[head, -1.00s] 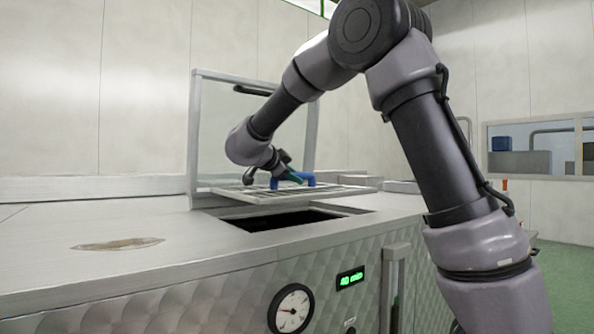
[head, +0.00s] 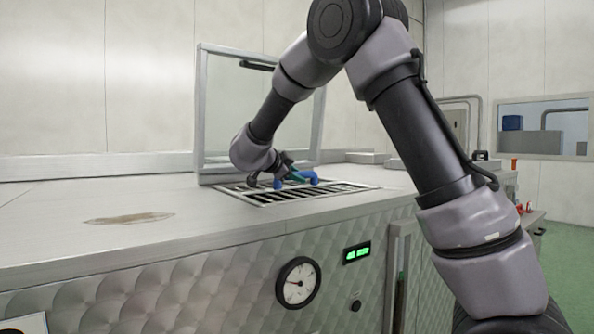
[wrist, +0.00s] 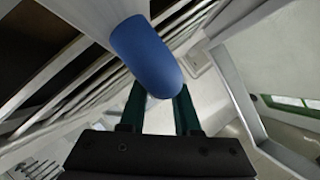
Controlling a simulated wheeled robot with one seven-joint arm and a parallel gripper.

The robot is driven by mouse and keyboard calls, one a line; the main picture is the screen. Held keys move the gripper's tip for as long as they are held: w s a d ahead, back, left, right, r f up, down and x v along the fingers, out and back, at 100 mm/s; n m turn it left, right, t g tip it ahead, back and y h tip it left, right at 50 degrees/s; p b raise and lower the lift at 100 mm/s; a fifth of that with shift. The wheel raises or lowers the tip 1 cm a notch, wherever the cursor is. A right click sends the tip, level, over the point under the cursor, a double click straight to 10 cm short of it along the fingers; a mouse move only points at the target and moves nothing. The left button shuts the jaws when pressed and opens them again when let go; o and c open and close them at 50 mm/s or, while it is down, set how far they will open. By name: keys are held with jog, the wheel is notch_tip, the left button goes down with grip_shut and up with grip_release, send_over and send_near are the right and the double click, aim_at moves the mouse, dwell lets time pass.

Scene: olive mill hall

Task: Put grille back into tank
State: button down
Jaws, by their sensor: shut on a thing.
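The metal grille (head: 262,199) with dark slots lies over the tank opening, about level with the steel top in the head view. I cannot tell whether it is fully seated on all sides. Its blue handle (head: 308,178) stands up on it, and the handle also fills the upper middle of the wrist view (wrist: 146,52). My gripper (head: 291,178) with green fingers is shut on the handle, low over the grille. In the wrist view its fingers (wrist: 160,108) lie behind the handle. The tank (head: 235,245) has a dimpled steel front, and its inside is mostly hidden under the grille.
An open, clear framed lid (head: 201,110) stands behind the opening. A brownish stain (head: 128,218) marks the steel top at left, which is otherwise clear. A dial gauge (head: 298,282) and a green display (head: 356,253) sit on the front.

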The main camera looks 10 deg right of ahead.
jog(key=shift+f, duration=0.2)
jog(key=c, duration=0.5)
grip_release()
jog(key=shift+c, duration=0.2)
jog(key=shift+f, duration=0.15)
jog(key=shift+s+a, duration=0.1)
jog(key=v, duration=1)
jog(key=shift+s+a+r, duration=0.1)
jog(key=shift+s+r, duration=0.15)
